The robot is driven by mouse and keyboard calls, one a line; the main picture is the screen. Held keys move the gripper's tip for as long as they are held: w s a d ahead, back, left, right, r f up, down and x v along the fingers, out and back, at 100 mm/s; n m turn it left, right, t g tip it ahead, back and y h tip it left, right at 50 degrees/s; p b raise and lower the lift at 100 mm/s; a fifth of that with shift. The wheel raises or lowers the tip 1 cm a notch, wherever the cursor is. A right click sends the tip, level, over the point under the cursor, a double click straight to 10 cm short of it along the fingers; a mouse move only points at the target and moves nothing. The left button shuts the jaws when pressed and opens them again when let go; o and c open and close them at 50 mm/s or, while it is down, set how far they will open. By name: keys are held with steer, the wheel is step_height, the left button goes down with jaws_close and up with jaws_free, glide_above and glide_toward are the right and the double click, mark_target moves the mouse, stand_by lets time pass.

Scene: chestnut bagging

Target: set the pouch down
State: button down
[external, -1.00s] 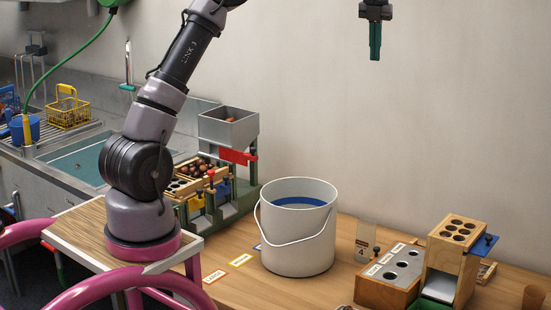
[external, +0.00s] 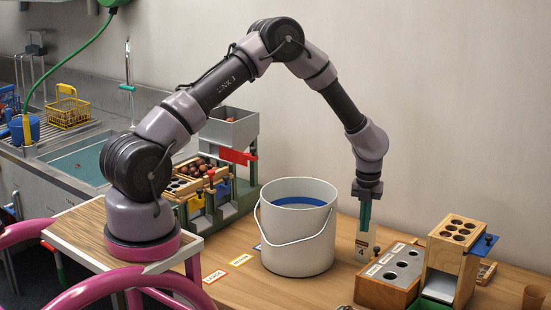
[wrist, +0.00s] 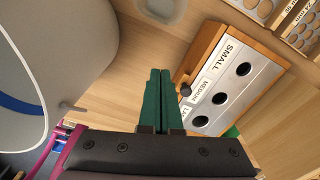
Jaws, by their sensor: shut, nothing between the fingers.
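My gripper (external: 365,228) points down between the white bucket and the sorting box, its green fingers together with nothing between them; they also show closed in the wrist view (wrist: 157,72).
The white bucket (external: 298,248) stands left of my gripper, its handle hanging down in front. A taller wooden holder (external: 447,261) stands further right.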

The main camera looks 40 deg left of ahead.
mark_target(365, 253)
step_height(365, 253, down, 12)
steer(key=shift+r, duration=0.1)
steer(key=shift+w+a+f, duration=0.15)
steer(key=shift+w+f, duration=0.05)
steer(key=shift+w, duration=0.35)
steer(key=shift+w+a+f, duration=0.15)
steer(key=shift+w+f, duration=0.05)
steer(key=shift+w, duration=0.35)
steer(key=shift+w+a, duration=0.25)
steer(key=shift+w, duration=0.65)
steer(key=w, duration=0.2)
steer(key=w+a, duration=0.1)
steer(key=w, duration=0.1)
steer(key=w+a, duration=0.1)
steer(key=w, duration=0.2)
steer(key=shift+a, duration=0.2)
